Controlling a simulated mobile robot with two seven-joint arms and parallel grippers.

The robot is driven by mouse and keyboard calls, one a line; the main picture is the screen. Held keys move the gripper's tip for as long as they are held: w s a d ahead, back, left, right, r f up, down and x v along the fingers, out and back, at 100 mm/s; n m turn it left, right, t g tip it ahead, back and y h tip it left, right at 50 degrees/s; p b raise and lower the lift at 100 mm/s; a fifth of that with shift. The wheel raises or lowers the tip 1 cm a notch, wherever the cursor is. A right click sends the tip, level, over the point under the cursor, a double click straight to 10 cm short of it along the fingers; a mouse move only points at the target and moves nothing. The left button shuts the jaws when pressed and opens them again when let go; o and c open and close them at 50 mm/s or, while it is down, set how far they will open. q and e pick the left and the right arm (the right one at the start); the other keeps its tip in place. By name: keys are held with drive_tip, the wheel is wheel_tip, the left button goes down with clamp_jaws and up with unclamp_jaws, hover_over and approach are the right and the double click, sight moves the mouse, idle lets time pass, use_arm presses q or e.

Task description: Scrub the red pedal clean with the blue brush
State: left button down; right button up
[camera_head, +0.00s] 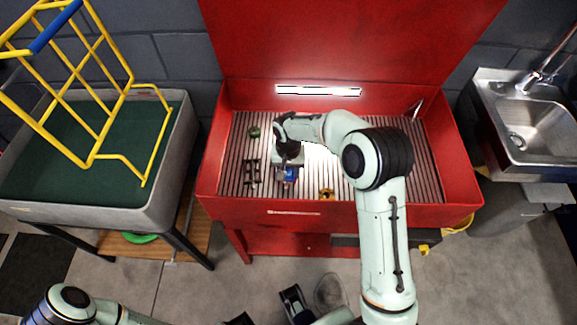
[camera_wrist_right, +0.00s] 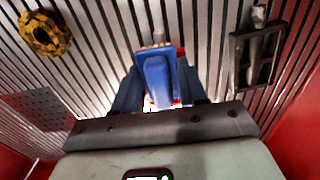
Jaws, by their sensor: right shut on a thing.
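My right gripper (camera_head: 286,171) is low over the slatted floor of the red basin. It is shut on the blue brush (camera_wrist_right: 157,78), which lies between the dark fingers (camera_wrist_right: 160,103) in the right wrist view. The brush also shows as a small blue patch in the head view (camera_head: 291,175). Bits of red, likely the red pedal (camera_wrist_right: 181,52), show behind the brush; the rest is hidden by brush and gripper. I cannot tell whether the bristles touch it. Part of my left arm shows at the bottom of the head view; its jaws are unclear.
A dark pedal (camera_head: 252,170) lies left of the gripper, a yellow round part (camera_head: 327,193) lies right, and a small green thing (camera_head: 254,132) lies farther back. The red basin (camera_head: 330,213) has raised walls. A metal sink (camera_head: 525,135) stands right, a grey tub (camera_head: 95,215) left.

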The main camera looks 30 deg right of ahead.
drive_tip(key=shift+s+a, duration=0.15)
drive_tip(key=shift+s, duration=0.05)
drive_tip(key=shift+w, duration=0.1)
